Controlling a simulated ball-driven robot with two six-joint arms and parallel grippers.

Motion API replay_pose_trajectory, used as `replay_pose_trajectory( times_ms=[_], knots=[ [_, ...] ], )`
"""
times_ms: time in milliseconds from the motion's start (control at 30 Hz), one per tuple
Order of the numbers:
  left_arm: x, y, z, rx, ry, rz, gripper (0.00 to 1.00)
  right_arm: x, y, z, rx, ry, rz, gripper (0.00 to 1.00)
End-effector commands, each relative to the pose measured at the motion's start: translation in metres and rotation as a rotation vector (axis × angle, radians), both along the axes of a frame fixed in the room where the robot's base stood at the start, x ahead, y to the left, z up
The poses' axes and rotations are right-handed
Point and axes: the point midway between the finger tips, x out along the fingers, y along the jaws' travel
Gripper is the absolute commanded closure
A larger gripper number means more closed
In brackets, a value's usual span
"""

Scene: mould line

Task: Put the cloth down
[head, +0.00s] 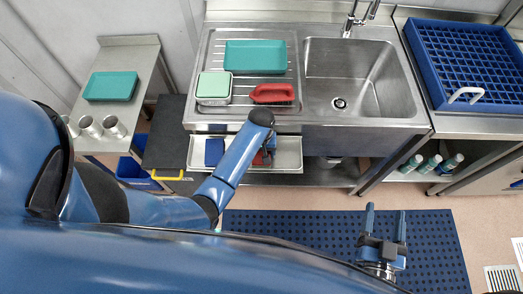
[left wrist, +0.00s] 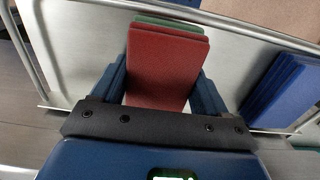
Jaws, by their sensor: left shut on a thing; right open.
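A red folded cloth (left wrist: 165,62) sits between the two fingers of my left gripper (left wrist: 160,85), which is shut on it. In the head view the red cloth (head: 261,158) shows only partly beside my left arm. A green cloth (left wrist: 172,22) shows just beyond the red one; I cannot tell whether they touch. A blue cloth stack (left wrist: 284,88) lies to the right in the wrist view and also shows in the head view (head: 214,151). The cloths are over or in a pale metal tray (head: 288,166) below the sink counter. My right gripper (head: 386,222) is open and empty above the floor mat.
The drainboard holds a teal tray (head: 255,56), a pale green box (head: 213,86) and a red object (head: 272,93). The sink (head: 358,80) is empty. A blue rack (head: 467,62) stands right. A side table (head: 150,60) holds a teal tray and metal cups. Several bottles (head: 430,163) stand lower right.

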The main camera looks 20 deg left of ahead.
Motion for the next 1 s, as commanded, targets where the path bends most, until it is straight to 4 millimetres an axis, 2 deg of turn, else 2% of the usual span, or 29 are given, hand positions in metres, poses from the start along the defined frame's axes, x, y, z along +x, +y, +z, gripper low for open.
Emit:
replay_pose_trajectory(
  times_ms=[300, 333, 500, 767, 1000],
  knots=[
    [0.000, 0.000, -0.003, 0.000, 0.000, 0.000, 0.59, 0.000, 0.000, -0.002, 0.000, 0.000, 0.000, 0.34],
    [0.000, 0.000, -0.003, 0.000, 0.000, 0.000, 0.23, 0.000, 0.000, -0.001, 0.000, 0.000, 0.000, 0.34],
    [0.000, 0.000, -0.002, 0.000, 0.000, 0.000, 0.00, 0.000, 0.000, -0.001, 0.000, 0.000, 0.000, 0.34],
    [0.000, 0.000, -0.002, 0.000, 0.000, 0.000, 0.00, 0.000, 0.000, -0.001, 0.000, 0.000, 0.000, 0.34],
    [0.001, 0.000, 0.015, -0.001, -0.003, 0.000, 0.00, 0.000, 0.000, 0.000, 0.000, 0.000, 0.000, 0.34]
  ],
)
